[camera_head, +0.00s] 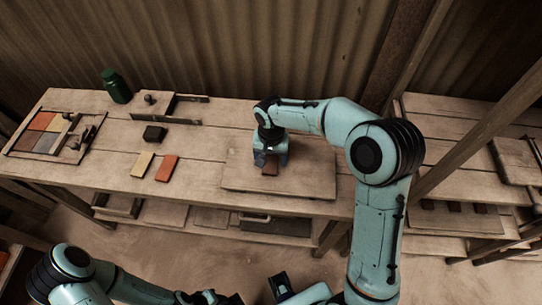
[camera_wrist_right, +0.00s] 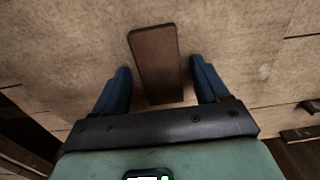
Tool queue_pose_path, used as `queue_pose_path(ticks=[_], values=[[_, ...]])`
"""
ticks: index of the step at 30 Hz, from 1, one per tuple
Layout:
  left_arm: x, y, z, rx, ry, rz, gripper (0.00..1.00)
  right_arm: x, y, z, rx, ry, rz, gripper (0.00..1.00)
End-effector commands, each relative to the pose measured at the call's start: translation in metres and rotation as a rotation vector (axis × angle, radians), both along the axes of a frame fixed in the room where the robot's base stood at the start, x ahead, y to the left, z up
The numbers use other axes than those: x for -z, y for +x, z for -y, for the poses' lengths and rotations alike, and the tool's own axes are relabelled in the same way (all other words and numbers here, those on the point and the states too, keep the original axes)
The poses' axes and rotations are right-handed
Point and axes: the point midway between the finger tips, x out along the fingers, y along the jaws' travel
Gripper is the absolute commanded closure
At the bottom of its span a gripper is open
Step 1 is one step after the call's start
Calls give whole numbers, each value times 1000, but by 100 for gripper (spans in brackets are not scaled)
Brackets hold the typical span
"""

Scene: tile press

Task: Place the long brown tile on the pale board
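The long brown tile (camera_head: 270,168) lies flat on the pale board (camera_head: 239,172), near its middle, in the head view. In the right wrist view the tile (camera_wrist_right: 156,62) points away from the gripper, with its near end between the fingers. My right gripper (camera_head: 270,158) is low over the board. Its blue fingers (camera_wrist_right: 162,82) stand apart on either side of the tile, with a visible gap on both sides. My left arm is low at the bottom of the head view, and its fingers do not show clearly enough to judge.
Left of the board lie an orange tile (camera_head: 167,167), a cream tile (camera_head: 142,164) and a black block (camera_head: 154,133). A tray of coloured tiles (camera_head: 19,149) is at the far left. A green bottle (camera_head: 116,86) stands at the back. The board around the tile is clear.

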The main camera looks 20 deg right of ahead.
Motion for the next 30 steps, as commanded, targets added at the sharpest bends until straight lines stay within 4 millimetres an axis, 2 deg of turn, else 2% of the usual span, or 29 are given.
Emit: queue_pose_path(ticks=[8, 11, 14, 24, 30], values=[[-1, 1, 0, 0, 0, 1, 57, -1, 0, 0, 0, 0, 0, 26], [-4, 2, 0, 0, 0, 2, 57, -8, 1, 0, 0, 0, 2, 26], [-5, 2, 0, 0, 0, 2, 57, -21, 1, 0, 0, 0, 4, 26], [-14, 7, 0, 0, 0, 8, 57, -94, 1, 0, 1, 1, 6, 26], [-17, 8, 0, 0, 0, 10, 57, -119, 1, 0, -1, 0, 4, 26]])
